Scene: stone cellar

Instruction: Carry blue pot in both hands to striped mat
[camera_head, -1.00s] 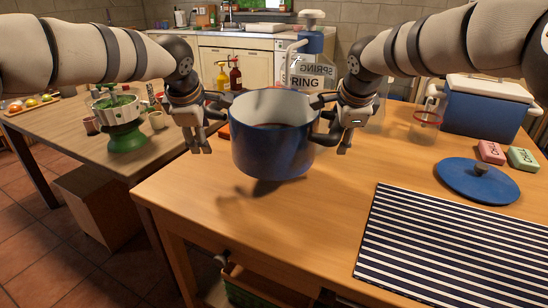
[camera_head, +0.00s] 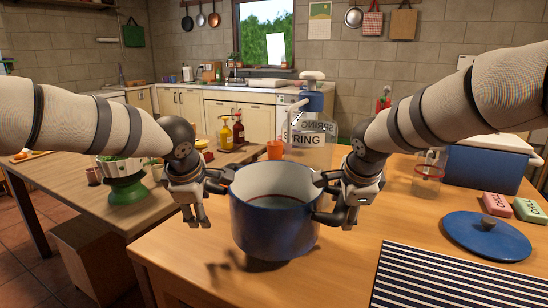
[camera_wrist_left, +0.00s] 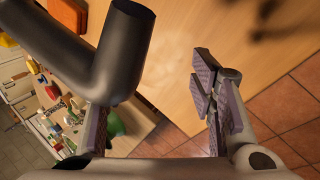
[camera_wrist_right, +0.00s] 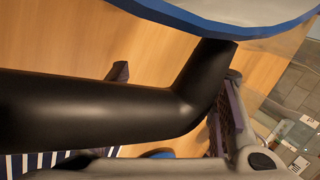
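The blue pot (camera_head: 272,222), pale inside, hangs upright just above the wooden table between my two hands, with a shadow under it. My left gripper (camera_head: 195,212) is at its left handle, which shows dark and bent in the left wrist view (camera_wrist_left: 125,50); the fingers look well apart there, with a gap beside the handle. My right gripper (camera_head: 345,210) is at the right handle, which crosses the right wrist view (camera_wrist_right: 100,110) and hides part of the fingers. The pot moves along with both hands. The striped mat (camera_head: 455,280) lies flat and empty, right of the pot.
A blue lid (camera_head: 486,238) lies behind the mat, with pink (camera_head: 496,205) and green (camera_head: 529,210) blocks beyond. A blue cooler (camera_head: 490,170) and a clear jar (camera_head: 428,175) stand farther back. A large bottle (camera_head: 308,135) stands behind the pot. The table between pot and mat is clear.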

